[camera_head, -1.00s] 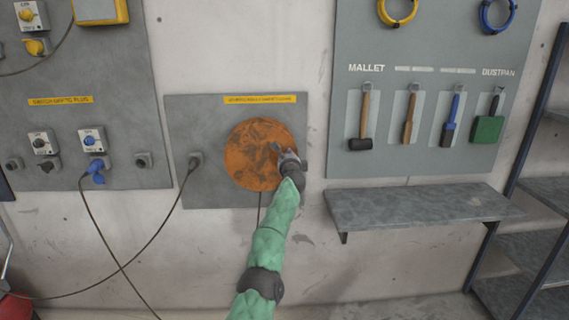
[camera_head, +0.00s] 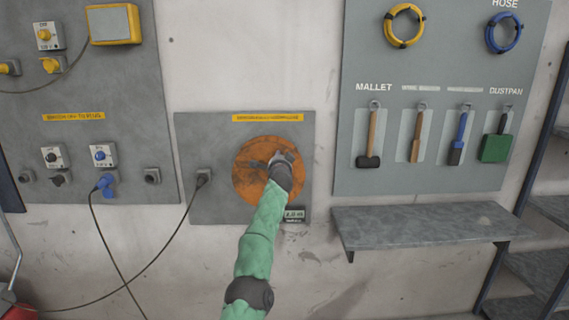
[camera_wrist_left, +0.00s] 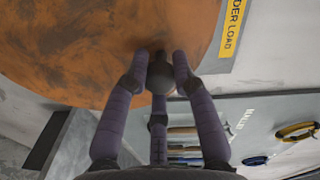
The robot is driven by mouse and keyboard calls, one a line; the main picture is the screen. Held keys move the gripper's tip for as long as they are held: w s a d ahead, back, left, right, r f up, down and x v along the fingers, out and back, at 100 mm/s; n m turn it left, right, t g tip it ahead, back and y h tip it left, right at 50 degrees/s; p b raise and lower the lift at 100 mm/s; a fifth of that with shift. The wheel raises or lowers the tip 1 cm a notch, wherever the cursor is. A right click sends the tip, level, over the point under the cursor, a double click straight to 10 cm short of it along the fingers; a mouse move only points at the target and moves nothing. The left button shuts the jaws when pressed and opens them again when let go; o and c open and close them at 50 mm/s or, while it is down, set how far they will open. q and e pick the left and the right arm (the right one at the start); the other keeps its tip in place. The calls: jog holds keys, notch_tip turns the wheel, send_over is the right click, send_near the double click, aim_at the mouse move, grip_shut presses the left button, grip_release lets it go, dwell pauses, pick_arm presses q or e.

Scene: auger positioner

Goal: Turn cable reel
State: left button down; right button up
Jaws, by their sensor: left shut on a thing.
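The cable reel (camera_head: 250,185) is a round, worn orange disc on a grey wall panel (camera_head: 205,133). My left gripper (camera_head: 284,157) is at the upper right part of the reel's face, partly covering it. In the left wrist view, the fingers of my left gripper (camera_wrist_left: 159,70) are closed around a dark round knob (camera_wrist_left: 160,76) on the orange reel face (camera_wrist_left: 70,50). My green arm hides part of the reel's lower edge. My right gripper is in neither view.
A small display (camera_head: 294,214) sits below right of the reel. A cable plug (camera_head: 203,177) sits at its left. A grey shelf (camera_head: 420,222) and a tool board (camera_head: 350,130) are to the right. A switch panel (camera_head: 120,130) is to the left.

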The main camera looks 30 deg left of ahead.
pick_arm(q)
jog(key=shift+s+a+r+n, duration=0.3)
jog(key=shift+a+r+n, duration=0.1)
jog(key=shift+n, duration=0.1)
jog(key=c, duration=1)
grip_release()
jog(key=shift+a, duration=0.1)
jog(key=shift+f, duration=0.15)
jog(key=shift+w, duration=0.1)
